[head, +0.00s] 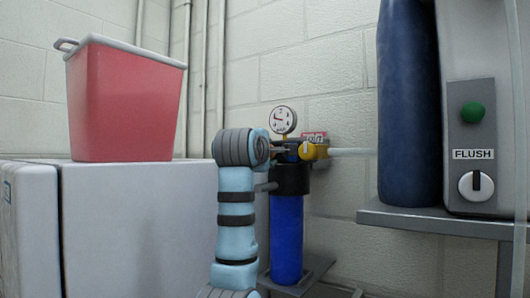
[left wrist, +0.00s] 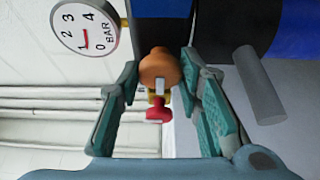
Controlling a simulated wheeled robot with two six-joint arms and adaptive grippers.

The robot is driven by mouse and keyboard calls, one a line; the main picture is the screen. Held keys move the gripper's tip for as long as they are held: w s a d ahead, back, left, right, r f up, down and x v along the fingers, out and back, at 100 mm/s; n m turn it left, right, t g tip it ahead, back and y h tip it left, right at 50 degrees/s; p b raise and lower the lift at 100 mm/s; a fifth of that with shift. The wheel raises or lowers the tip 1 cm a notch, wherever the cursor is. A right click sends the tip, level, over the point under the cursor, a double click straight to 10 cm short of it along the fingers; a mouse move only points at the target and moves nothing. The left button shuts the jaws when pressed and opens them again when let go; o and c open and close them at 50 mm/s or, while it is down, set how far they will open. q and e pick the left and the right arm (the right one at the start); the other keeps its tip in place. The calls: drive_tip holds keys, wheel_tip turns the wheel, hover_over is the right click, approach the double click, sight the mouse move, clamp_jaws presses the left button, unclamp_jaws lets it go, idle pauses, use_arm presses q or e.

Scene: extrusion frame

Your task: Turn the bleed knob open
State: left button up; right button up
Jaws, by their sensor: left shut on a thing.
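The bleed knob is a round orange-brown knob (left wrist: 157,67) with a pale mark on it, on the dark filter head (head: 292,178). My left gripper (head: 284,150) reaches the filter head from the left. In the left wrist view its two teal fingers (left wrist: 160,72) stand on either side of the knob, and their tips are closed on it. In the head view my gripper hides the knob. A pressure gauge (head: 283,120) stands above the filter head and also shows in the left wrist view (left wrist: 85,27). My right gripper is not in view.
A yellow valve (head: 314,150) with a red handle (head: 313,137) is just right of the filter head. The blue filter bowl (head: 286,240) hangs below. A dark blue cylinder (head: 407,110) and a flush panel (head: 472,140) are at right. A red bucket (head: 124,105) stands at left.

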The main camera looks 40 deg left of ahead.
use_arm(q)
drive_tip(key=o, duration=0.9)
drive_tip(key=shift+o, duration=1.2)
drive_tip(key=shift+w, duration=0.1)
drive_tip(key=v, duration=1.2)
drive_tip(key=shift+w, duration=0.1)
